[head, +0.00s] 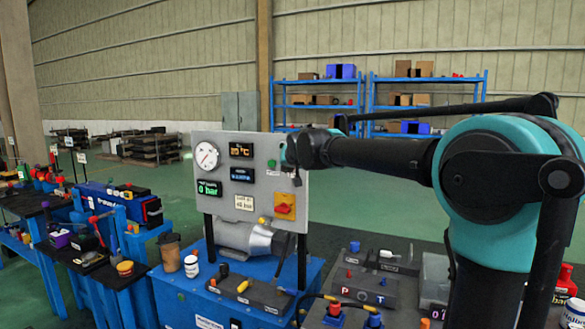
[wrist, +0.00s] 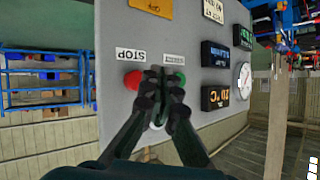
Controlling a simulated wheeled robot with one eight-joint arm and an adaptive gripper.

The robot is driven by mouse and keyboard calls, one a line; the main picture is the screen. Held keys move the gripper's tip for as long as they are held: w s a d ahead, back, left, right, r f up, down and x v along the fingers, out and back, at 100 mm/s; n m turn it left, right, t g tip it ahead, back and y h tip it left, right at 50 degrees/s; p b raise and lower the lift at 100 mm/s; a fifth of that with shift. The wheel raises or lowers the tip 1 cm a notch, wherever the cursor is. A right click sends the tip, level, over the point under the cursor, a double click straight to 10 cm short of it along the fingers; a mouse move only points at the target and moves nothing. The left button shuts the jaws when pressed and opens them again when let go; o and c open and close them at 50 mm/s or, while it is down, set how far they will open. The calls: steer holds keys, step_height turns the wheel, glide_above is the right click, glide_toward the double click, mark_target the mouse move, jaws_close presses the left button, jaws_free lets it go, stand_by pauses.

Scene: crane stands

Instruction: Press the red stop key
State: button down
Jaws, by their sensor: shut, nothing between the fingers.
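The red stop key (wrist: 133,79) is a round red button on the grey control panel (wrist: 112,100), beside a label reading STOP. The wrist view shows the panel upside down. A green key (wrist: 180,76) sits to the right of the red one, partly behind a fingertip. My gripper (wrist: 163,82) is shut and empty, its tips between the two keys and overlapping the red key's right edge. I cannot tell whether they touch it. In the head view my gripper (head: 291,153) is at the panel's upper right and hides the red key; the green key (head: 272,163) shows beside it.
A blue bench (head: 180,300) with a pump and bottles stands below. Blue shelves (head: 371,100) are far behind.

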steer(key=s, duration=0.1)
steer(key=s+a, duration=0.1)
steer(key=shift+s, duration=0.3)
stand_by(0.5)
